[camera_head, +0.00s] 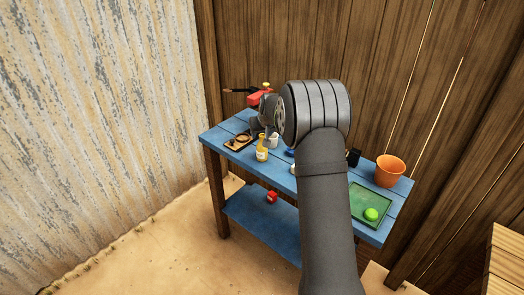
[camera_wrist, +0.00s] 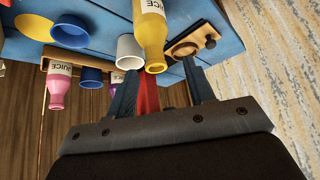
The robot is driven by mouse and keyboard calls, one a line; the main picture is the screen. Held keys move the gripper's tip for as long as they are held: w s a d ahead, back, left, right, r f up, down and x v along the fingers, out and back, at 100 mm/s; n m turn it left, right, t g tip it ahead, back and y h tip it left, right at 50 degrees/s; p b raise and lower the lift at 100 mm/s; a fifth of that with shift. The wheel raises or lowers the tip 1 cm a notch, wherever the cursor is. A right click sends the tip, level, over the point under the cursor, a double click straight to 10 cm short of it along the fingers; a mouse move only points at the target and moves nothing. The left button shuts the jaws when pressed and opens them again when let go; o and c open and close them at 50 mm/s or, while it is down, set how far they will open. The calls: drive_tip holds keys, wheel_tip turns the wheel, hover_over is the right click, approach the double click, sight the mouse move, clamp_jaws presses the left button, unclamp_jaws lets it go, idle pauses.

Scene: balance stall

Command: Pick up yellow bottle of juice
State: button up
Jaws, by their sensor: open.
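The yellow bottle of juice (camera_head: 262,151) stands upright on the blue table, near its front left edge. In the wrist view the yellow bottle (camera_wrist: 151,32) appears upside down at the top, just beyond the fingertips. My gripper (camera_wrist: 162,72) is open, with the bottle close to the space between its fingers but not visibly gripped. A red thing shows between the fingers in the wrist view; I cannot tell whether it is part of the gripper. In the head view my gripper (camera_head: 262,118) is partly hidden by my wrist and lies above and behind the bottle.
A white cup (camera_wrist: 130,51) stands close beside the bottle. A wooden board (camera_head: 239,142) lies on its other side. A pink juice bottle (camera_wrist: 58,86) and blue cups (camera_wrist: 91,76) are nearby. An orange pot (camera_head: 390,170) and green tray (camera_head: 381,196) are at the right.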

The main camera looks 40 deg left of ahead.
sight(262, 135)
drive_tip(key=shift+w+x, duration=0.15)
drive_tip(key=shift+x, duration=1.3)
drive_tip(key=shift+w+x, duration=0.15)
drive_tip(key=shift+x, duration=1.3)
drive_tip(key=shift+d+r, duration=0.1)
clamp_jaws()
